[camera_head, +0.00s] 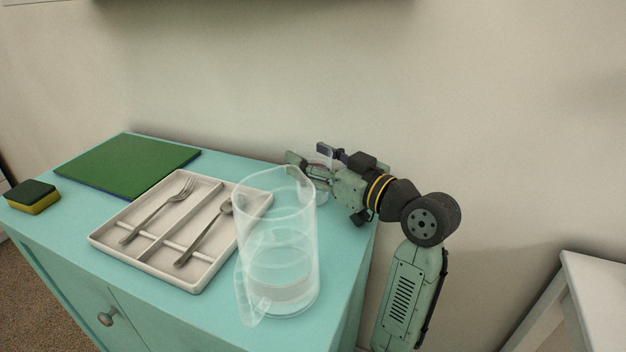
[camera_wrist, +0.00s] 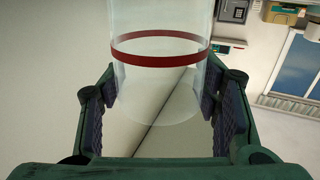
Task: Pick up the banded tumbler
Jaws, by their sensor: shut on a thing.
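The banded tumbler (camera_wrist: 160,75) is clear with a red band around it. In the wrist view it stands between the two pads of my gripper (camera_wrist: 158,105), which is shut on its sides below the band. In the head view my gripper (camera_head: 307,155) is at the back right corner of the turquoise cabinet, behind the clear pitcher. The tumbler (camera_head: 321,172) shows only faintly there, partly hidden by the fingers and the pitcher. I cannot tell whether its base touches the cabinet top.
A clear pitcher (camera_head: 278,235) stands at the front right of the cabinet top (camera_head: 205,305), close to my gripper. A white cutlery tray (camera_head: 105,243) holds a fork and a spoon. A green board (camera_head: 130,160) and a sponge (camera_head: 33,196) lie left. A wall is behind.

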